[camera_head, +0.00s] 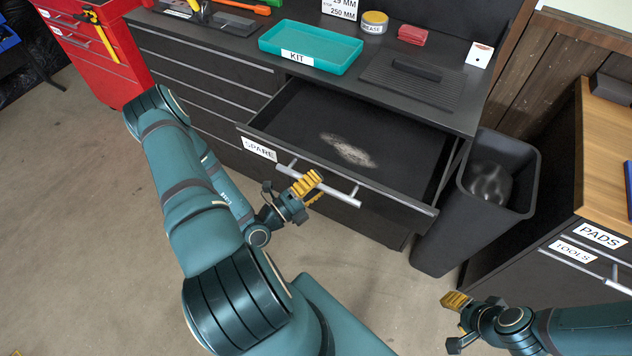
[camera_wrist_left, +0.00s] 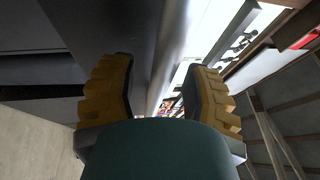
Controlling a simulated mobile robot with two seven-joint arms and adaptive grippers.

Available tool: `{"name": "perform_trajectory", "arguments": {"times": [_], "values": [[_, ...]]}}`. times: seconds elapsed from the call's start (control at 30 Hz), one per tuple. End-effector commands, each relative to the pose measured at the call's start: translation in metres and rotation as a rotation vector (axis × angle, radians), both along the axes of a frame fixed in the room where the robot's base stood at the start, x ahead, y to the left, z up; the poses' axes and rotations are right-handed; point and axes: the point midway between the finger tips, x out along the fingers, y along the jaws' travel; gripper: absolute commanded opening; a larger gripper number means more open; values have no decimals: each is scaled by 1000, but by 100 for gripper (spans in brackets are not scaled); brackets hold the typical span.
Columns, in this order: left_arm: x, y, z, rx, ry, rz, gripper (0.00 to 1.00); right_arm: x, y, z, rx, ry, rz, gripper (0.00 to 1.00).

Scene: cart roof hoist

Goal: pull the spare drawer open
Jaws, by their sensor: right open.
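The spare drawer (camera_head: 388,206) is pulled out of the dark cabinet, its interior showing with a pale dusty patch (camera_head: 347,151) on its floor. Its front carries a SPARE label (camera_head: 259,149) and a silver bar handle (camera_head: 345,198). My left gripper (camera_head: 312,187) is at the handle, in front of the drawer. In the left wrist view its two yellow-padded fingers (camera_wrist_left: 158,88) stand apart, and the handle (camera_wrist_left: 172,50) runs through the view between them; contact cannot be told. My right gripper (camera_head: 457,315) is open and empty, low at the right, away from the drawer.
A teal KIT tray (camera_head: 312,58), a grease tin (camera_head: 374,22), a red block (camera_head: 413,35) and a ribbed dark mat (camera_head: 415,83) are on the cabinet top. A dark bin (camera_head: 450,230) stands close to the drawer's right side. Open floor (camera_head: 90,230) lies at left.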

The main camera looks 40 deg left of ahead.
Motion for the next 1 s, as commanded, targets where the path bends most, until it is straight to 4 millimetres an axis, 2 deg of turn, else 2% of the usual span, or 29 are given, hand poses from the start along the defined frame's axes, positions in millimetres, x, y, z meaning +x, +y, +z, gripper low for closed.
{"name": "perform_trajectory", "arguments": {"times": [0.37,0.47,0.8,1.0], "values": [[-5,2,-2,1,3,3,48,0,0,0,0,0,0,47],[-17,4,-4,1,4,5,48,0,0,0,0,0,0,47],[-82,14,-16,0,3,4,48,0,0,0,0,0,0,47],[-108,19,-21,1,2,2,48,0,0,0,0,0,0,47]]}}
